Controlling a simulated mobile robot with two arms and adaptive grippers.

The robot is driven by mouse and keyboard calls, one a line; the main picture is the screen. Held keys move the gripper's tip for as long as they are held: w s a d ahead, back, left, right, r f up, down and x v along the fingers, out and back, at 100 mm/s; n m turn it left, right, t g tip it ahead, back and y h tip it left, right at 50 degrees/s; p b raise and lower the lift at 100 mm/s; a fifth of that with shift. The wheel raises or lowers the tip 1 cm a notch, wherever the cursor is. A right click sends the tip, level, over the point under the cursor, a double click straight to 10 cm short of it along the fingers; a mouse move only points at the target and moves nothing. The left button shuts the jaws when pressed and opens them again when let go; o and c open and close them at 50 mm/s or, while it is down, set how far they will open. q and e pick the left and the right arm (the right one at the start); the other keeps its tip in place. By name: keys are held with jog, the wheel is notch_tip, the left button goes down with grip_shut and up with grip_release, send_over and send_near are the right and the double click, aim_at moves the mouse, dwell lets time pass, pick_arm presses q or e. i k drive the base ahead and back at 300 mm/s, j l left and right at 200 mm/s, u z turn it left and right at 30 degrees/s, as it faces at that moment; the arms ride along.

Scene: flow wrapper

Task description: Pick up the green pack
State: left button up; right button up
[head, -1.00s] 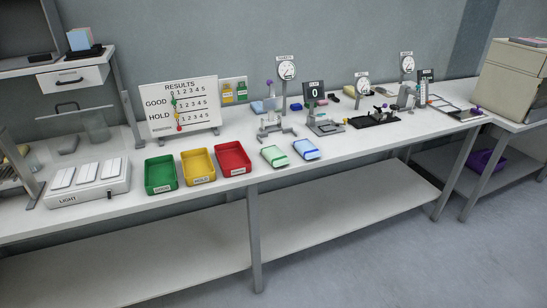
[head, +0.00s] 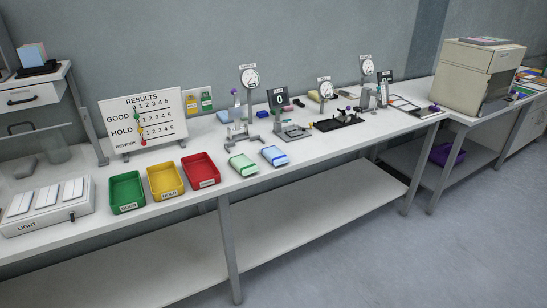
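The green pack (head: 243,164) is a small light-green and white packet. It lies flat near the front edge of the long white bench (head: 310,166), right of the red tray. A blue and white pack (head: 274,156) lies just right of it, with a small gap between them. Neither of my grippers shows in the head view, and nothing touches the green pack.
Green (head: 127,192), yellow (head: 165,181) and red (head: 200,170) trays stand in a row left of the packs. Behind the packs are a metal fixture (head: 238,133) and a gauge (head: 249,77). A results board (head: 143,121) stands at the back left. The floor in front is clear.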

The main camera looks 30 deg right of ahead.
aim_at(244, 165)
jog(key=i+z, duration=0.25)
jog(key=i, duration=0.2)
jog(key=i+j+z, duration=0.2)
jog(key=i, duration=0.3)
